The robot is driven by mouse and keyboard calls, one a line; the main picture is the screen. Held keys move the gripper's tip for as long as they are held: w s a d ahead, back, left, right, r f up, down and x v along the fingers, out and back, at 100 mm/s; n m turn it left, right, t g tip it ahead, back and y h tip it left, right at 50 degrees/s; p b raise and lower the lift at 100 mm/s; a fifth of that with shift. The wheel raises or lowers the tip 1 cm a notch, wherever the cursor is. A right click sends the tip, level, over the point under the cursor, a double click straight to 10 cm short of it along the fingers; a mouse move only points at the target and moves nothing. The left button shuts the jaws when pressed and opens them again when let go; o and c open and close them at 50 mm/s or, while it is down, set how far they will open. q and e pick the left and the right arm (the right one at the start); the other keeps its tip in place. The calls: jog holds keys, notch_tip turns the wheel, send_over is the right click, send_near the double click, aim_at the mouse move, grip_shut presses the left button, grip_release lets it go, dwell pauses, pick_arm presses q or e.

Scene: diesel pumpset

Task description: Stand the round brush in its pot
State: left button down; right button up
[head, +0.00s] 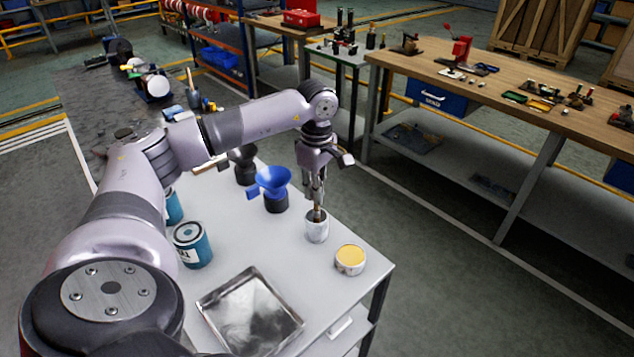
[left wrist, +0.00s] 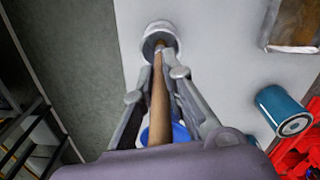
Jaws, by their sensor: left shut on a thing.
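My left gripper (head: 317,200) is shut on the round brush (head: 317,214), holding it upright by its wooden handle. The brush handle also shows in the left wrist view (left wrist: 158,105), running between the fingers. The pot (head: 317,230) is a small white-grey cup on the white table, directly below the gripper. The brush's lower end is at or inside the pot's mouth. In the left wrist view the pot (left wrist: 160,36) surrounds the brush's far end. The bristles are hidden, and I cannot tell whether they touch the bottom. My right gripper is not in view.
A yellow-topped tin (head: 350,260) stands right of the pot. A blue funnel (head: 272,180) is behind it to the left. A teal can (head: 191,245) and a metal tray (head: 249,312) are on the same table (head: 325,283). A long workbench (head: 520,90) stands beyond a floor gap.

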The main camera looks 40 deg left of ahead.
pick_arm(q)
jog(key=shift+f, duration=0.1)
jog(key=shift+f+b, duration=0.45)
jog(key=shift+f, duration=0.2)
jog(key=c, duration=1.6)
grip_release()
jog(key=shift+o, duration=0.3)
jog(key=o, duration=0.3)
jog(key=shift+o, duration=0.2)
notch_tip(320, 180, up, 7)
jog(key=p, duration=0.5)
